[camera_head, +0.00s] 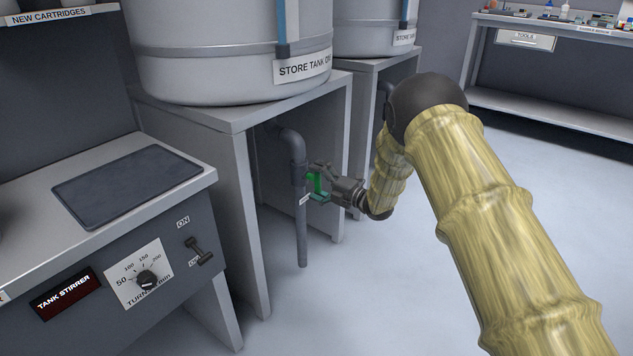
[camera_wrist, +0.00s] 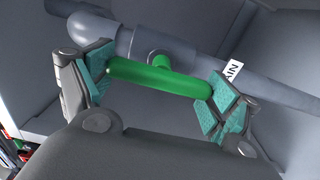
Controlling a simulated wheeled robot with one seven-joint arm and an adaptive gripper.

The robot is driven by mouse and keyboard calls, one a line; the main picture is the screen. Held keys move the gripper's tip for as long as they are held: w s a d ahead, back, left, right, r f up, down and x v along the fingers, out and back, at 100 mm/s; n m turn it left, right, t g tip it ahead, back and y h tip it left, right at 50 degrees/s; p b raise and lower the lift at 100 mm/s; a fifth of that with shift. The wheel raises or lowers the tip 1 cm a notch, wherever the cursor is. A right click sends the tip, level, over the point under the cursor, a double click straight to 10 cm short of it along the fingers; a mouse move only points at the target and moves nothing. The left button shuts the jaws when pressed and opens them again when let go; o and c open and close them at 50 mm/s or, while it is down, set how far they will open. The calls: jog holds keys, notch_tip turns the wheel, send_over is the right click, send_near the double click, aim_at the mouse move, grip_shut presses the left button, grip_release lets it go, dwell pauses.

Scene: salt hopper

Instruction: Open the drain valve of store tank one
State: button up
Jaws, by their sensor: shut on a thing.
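The drain valve has a green bar handle (camera_head: 316,183) on a grey drain pipe (camera_head: 302,232) under store tank one (camera_head: 230,50). My gripper (camera_head: 319,187) reaches in from the right under the tank. It is shut on the handle, with one teal-padded finger at each end of the bar. A white tag on the pipe is only partly readable.
The tank's grey stand (camera_head: 240,135) has side panels close around the pipe. A tank stirrer bench (camera_head: 120,185) with a dial and switch stands at the left. A second tank (camera_head: 370,30) is behind. The floor at the right is clear up to a far bench (camera_head: 560,112).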

jog(key=o, duration=0.8)
jog(key=v, duration=1.2)
